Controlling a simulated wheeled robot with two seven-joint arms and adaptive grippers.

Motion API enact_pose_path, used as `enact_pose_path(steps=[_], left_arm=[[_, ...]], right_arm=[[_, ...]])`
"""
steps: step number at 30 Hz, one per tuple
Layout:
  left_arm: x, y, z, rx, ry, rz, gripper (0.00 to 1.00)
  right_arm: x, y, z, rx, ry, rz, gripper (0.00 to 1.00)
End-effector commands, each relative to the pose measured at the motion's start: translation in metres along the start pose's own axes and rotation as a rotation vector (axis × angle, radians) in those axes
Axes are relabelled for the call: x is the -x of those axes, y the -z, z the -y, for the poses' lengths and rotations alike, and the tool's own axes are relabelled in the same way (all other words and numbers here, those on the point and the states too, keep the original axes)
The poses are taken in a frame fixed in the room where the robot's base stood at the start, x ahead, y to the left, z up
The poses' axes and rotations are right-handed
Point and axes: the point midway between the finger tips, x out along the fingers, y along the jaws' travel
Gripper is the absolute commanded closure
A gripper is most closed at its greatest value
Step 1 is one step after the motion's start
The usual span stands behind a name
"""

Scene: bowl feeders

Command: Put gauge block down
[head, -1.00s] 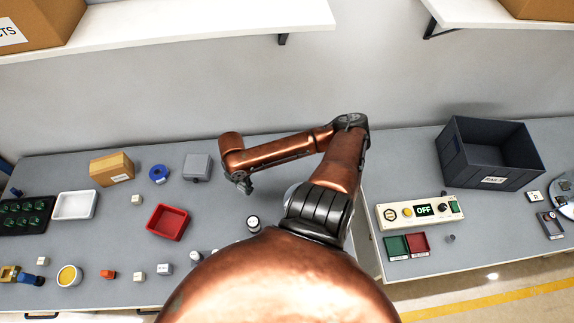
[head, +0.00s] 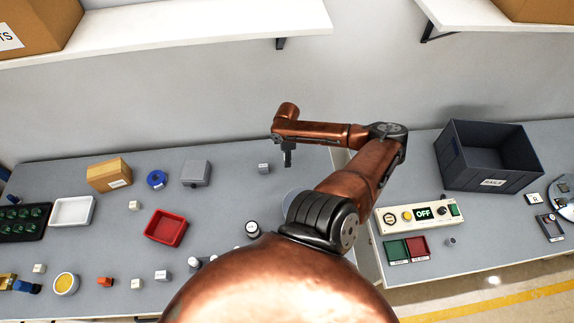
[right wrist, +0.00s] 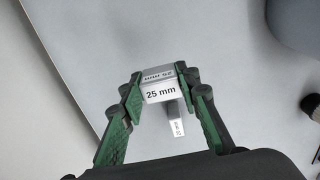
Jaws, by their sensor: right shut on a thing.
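My right gripper (head: 288,163) hangs over the back part of the left table, pointing down. In the right wrist view its green-padded fingers (right wrist: 165,77) are shut on a pale gauge block (right wrist: 161,94) marked 25 mm. A smaller labelled block (right wrist: 177,127) shows beyond it, partly hidden; its label is hard to read. In the head view a small grey block (head: 263,168) stands on the table just left of the gripper; the held block cannot be made out there. My left gripper is not in view.
A grey box (head: 196,173), blue ring (head: 157,179) and red tray (head: 160,240) lie to the left. A control box reading OFF (head: 391,226) and a dark bin (head: 470,178) stand on the right table.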

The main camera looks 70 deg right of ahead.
Motion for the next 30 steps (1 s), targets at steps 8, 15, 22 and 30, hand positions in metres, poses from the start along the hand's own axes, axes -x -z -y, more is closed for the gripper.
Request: enact_pose_path(steps=[8, 15, 22, 30], left_arm=[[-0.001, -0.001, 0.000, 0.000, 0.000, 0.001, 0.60], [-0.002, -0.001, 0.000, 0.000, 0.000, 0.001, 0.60], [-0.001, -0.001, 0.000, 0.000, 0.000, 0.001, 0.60], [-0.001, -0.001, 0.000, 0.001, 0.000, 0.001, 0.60]], right_arm=[[-0.025, 0.001, 0.000, 0.001, 0.000, -0.001, 0.98], [-0.047, 0.001, -0.001, 0.002, -0.002, 0.000, 0.98], [-0.048, 0.001, 0.000, 0.002, -0.002, 0.000, 0.98], [-0.050, 0.000, 0.000, 0.002, -0.001, 0.001, 0.56]])
